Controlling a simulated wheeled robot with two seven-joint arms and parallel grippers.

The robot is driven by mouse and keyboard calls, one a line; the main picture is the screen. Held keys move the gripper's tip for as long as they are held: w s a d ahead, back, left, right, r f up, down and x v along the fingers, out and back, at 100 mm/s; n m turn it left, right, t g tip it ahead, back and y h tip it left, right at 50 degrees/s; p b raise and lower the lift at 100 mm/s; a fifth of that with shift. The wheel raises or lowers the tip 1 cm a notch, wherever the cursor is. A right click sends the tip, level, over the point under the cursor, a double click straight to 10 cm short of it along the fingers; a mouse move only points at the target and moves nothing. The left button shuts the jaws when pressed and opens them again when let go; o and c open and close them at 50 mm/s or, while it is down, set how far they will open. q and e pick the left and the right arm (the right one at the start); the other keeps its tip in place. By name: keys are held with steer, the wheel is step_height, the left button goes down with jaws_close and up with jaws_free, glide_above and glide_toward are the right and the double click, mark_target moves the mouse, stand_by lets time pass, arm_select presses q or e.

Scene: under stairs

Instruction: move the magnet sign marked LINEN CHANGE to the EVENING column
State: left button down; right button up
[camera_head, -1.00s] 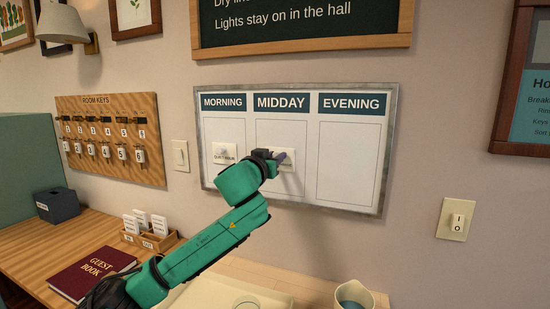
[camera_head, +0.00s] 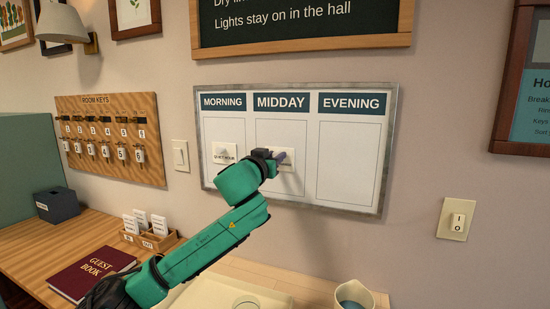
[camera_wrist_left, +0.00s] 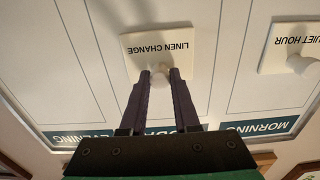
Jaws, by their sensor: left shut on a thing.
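The LINEN CHANGE magnet sign (camera_wrist_left: 159,52) is a white tile with a knob, upside down in the left wrist view. It sits in the MIDDAY column (camera_head: 281,194) of the whiteboard (camera_head: 347,207), mostly hidden behind my gripper in the head view. My left gripper (camera_wrist_left: 160,75) is shut on the sign's knob; it also shows in the head view (camera_head: 279,157). The EVENING column (camera_head: 347,165) is at the board's right and is empty. My right gripper is not in view.
The QUIET HOUR magnet (camera_wrist_left: 290,48) is in the MORNING column, where it also shows in the head view (camera_head: 224,152). A light switch (camera_head: 457,219) is on the wall right of the board.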

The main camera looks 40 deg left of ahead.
arm_select(q)
steer(key=b+v, duration=0.4)
steer(key=v, duration=0.1)
stand_by(0.7)
